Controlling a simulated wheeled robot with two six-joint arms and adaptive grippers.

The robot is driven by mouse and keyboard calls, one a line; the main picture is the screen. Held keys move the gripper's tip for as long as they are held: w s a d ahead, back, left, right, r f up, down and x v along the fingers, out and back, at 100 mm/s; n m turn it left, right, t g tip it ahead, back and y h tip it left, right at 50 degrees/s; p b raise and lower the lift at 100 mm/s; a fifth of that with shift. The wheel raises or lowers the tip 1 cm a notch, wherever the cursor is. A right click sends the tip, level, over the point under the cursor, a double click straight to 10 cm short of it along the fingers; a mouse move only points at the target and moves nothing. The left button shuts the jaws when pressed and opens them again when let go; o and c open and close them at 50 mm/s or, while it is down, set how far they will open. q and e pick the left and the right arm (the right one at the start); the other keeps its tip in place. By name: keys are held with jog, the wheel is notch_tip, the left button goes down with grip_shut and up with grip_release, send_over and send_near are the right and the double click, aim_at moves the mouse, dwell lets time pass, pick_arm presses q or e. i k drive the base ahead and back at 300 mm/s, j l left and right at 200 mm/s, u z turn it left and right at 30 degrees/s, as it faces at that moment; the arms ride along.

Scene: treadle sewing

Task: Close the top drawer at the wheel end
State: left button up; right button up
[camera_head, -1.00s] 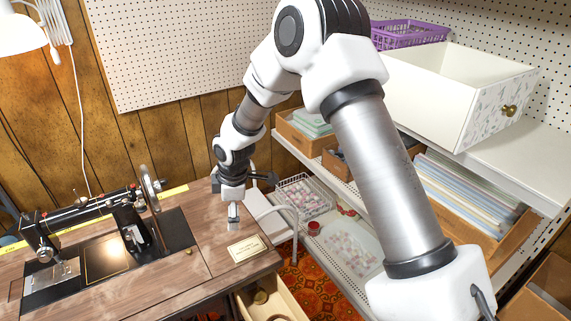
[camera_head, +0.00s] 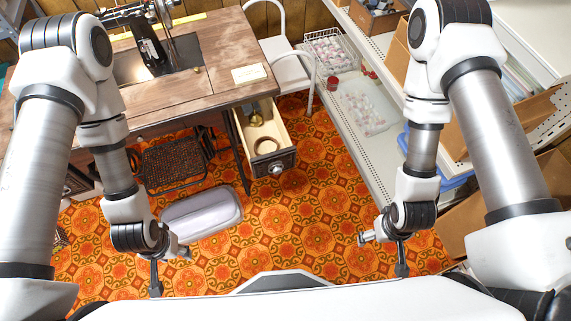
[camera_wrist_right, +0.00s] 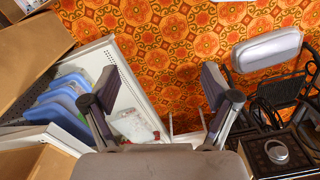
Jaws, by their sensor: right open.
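The sewing table (camera_head: 190,92) stands at upper left with its machine on top. Its top drawer at the right end (camera_head: 286,140) is pulled out toward me; a brass item and a ring-shaped item lie inside. My left gripper (camera_head: 170,269) looks open and empty, low at the left of the drawer.
A white chair (camera_head: 287,66) is behind the drawer. Shelving (camera_head: 375,165) with bins runs along the right. Patterned floor (camera_head: 310,215) is clear before the drawer.

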aim_at(272, 162)
jog(key=k+j, duration=0.15)
jog(key=j, duration=0.25)
jog(key=k+j+z, duration=0.1)
jog(key=j, duration=0.3)
jog(key=k+j, duration=0.2)
jog(key=j, duration=0.15)
jog(key=z, duration=0.05)
